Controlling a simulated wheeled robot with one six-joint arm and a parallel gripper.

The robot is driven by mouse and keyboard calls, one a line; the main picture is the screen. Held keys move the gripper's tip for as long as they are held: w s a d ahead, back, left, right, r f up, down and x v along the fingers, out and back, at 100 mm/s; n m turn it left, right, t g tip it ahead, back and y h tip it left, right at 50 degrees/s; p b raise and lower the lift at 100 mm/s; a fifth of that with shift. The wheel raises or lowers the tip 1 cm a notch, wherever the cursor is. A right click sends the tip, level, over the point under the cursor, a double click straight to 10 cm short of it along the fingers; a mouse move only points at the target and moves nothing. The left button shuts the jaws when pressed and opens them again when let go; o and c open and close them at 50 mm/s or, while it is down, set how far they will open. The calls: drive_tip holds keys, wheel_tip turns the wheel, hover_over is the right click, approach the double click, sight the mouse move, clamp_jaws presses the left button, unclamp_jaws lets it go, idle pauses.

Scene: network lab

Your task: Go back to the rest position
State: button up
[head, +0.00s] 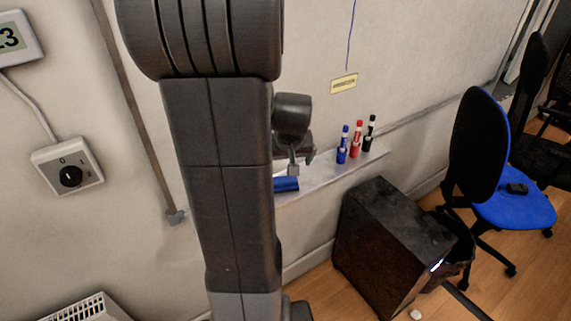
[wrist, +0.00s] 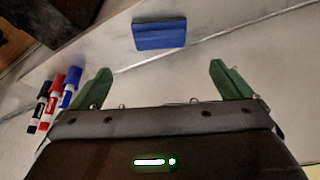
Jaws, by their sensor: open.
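My gripper (wrist: 160,68) is open, with its two green fingers spread and nothing between them in the wrist view. A blue eraser (wrist: 160,33) lies on the pale ledge (wrist: 240,45) beyond the fingertips, apart from them. In the head view my gripper (head: 303,163) is partly hidden behind my own arm, just above the ledge (head: 325,173). The blue eraser (head: 286,184) shows there beside my arm, partly covered by it.
Blue (head: 342,145), red (head: 356,140) and black (head: 369,133) markers stand along the ledge, right of my gripper. A dark cabinet (head: 385,235) stands below. A blue chair (head: 510,207) is at right. A wall switch box (head: 67,165) is at left.

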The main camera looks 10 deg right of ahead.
idle(0.3)
drive_tip(key=x, duration=1.2)
drive_tip(key=shift+f, duration=0.1)
drive_tip(key=shift+p, duration=0.35)
